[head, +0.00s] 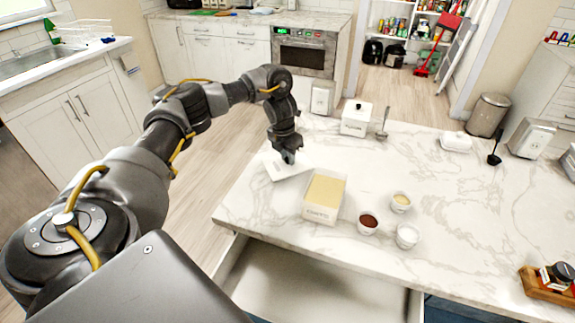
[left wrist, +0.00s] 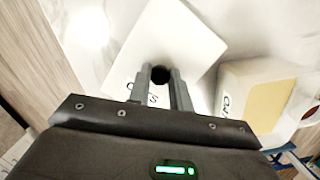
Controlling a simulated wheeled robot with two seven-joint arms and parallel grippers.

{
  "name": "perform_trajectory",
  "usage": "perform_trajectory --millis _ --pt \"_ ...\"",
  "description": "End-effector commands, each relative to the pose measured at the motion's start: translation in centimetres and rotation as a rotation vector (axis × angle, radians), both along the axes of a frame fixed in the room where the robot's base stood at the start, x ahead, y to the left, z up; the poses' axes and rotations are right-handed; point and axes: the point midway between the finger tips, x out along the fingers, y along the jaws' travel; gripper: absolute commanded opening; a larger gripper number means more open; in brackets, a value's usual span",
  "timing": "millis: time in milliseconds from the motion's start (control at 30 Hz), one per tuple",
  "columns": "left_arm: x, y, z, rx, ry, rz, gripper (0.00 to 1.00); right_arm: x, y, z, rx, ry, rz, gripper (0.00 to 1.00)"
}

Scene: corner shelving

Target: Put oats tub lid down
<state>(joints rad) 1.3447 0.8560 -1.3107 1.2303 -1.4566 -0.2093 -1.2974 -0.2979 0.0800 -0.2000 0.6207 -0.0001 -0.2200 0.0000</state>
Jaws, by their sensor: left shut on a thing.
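The oats tub lid (head: 283,172) is a white square plate with a dark round knob. It is at the left part of the marble counter, left of the open tub; whether it touches the counter is hard to tell. My left gripper (head: 288,157) points down and is shut on the lid's knob, as the left wrist view shows with the fingers (left wrist: 160,88) on either side of it and the lid (left wrist: 175,40) beyond. The open white tub (head: 320,214), filled with pale yellowish contents, stands uncovered; it also shows in the left wrist view (left wrist: 236,92). My right gripper is not seen.
Small bowls with brown (head: 367,228), pale (head: 401,209) and white (head: 407,243) contents stand right of the tub. A lidded white canister (head: 355,125) stands behind. An open drawer (head: 310,285) juts below the front edge. The counter's middle right is clear.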

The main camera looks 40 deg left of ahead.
Motion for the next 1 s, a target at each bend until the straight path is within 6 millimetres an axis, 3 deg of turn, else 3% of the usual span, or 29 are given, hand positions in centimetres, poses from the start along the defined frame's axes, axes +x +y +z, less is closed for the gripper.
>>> perform_trajectory --millis 33,200,600,633,767,1000 --pt "-0.1 0.0 -1.1 0.000 0.005 0.002 0.00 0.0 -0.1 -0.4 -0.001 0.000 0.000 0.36" --pt "-0.1 0.0 -3.2 0.001 0.005 0.001 0.00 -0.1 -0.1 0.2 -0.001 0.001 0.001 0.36" --pt "-0.1 0.0 -3.8 0.001 0.002 0.000 0.00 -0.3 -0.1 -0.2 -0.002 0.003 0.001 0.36" --pt "-0.1 0.0 -3.8 0.001 0.002 0.000 0.23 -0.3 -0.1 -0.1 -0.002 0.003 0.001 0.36" --pt "-0.1 0.0 -3.7 0.001 0.002 0.000 0.40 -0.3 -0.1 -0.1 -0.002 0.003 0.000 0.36" --pt "-0.1 0.0 -3.7 0.001 0.002 0.000 0.42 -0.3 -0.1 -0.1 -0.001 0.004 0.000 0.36"
